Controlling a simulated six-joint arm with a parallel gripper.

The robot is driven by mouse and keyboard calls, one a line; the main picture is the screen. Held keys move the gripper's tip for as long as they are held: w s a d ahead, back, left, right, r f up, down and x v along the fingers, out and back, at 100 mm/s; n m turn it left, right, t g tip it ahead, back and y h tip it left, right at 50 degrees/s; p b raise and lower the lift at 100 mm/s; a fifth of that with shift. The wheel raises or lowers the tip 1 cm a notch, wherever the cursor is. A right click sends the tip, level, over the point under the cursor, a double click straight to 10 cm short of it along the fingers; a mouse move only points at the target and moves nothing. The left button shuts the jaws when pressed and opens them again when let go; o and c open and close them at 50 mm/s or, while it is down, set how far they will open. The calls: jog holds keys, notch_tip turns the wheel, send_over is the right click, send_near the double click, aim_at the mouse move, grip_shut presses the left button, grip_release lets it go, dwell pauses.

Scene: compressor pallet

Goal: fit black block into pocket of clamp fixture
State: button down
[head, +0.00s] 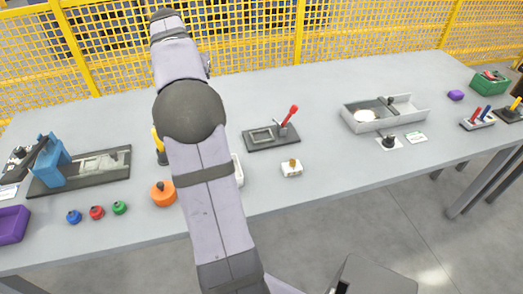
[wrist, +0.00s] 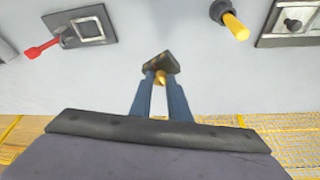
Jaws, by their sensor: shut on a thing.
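The black block (wrist: 168,60) is dark with a brass knob, held between the blue fingers of my gripper (wrist: 160,78) in the wrist view. My gripper is shut on the knob, and the block appears raised above the table. The clamp fixture (head: 258,146) is a dark plate with a square frame around its pocket and a red-handled clamp, right of my arm in the head view. It also shows at the upper left of the wrist view (wrist: 103,22), apart from the block. Its pocket looks empty. My arm hides the gripper and block in the head view.
A white block with a brass knob (head: 291,169) stands in front of the fixture. A grey tray (head: 408,121) lies to the right. A yellow-handled item (wrist: 234,24), a blue clamp station (head: 52,163) and several coloured knobbed pieces stand left. Yellow fencing (head: 330,35) lines the back.

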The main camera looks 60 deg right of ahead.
jog(key=s+d+f+m+g+b, duration=0.1)
jog(key=s+d+f+m+b, duration=0.15)
jog(key=s+d+b, duration=0.45)
jog(key=s+d+f+m+g+b, duration=0.1)
jog(key=s+d+m+b, duration=0.25)
jog(key=s, duration=0.55)
jog(key=shift+h, duration=0.4)
jog(key=shift+w+d+f+b, duration=0.15)
jog(key=shift+f+b, duration=0.75)
jog(key=shift+f, duration=0.75)
jog(key=shift+d+f+b, duration=0.15)
jog(key=shift+f+b, duration=0.7)
jog(key=shift+f, duration=0.75)
jog(key=shift+w+d+f+b, duration=0.15)
jog(key=shift+f+b, duration=0.75)
jog(key=shift+f, duration=0.75)
jog(key=shift+s+f, duration=0.1)
jog(key=shift+f, duration=0.1)
jog(key=c, duration=1.7)
grip_release()
jog(key=shift+o, duration=0.2)
jog(key=p+v, duration=0.3)
jog(key=v, duration=0.9)
jog(key=shift+r+p, duration=0.2)
jog(key=shift+p, duration=0.2)
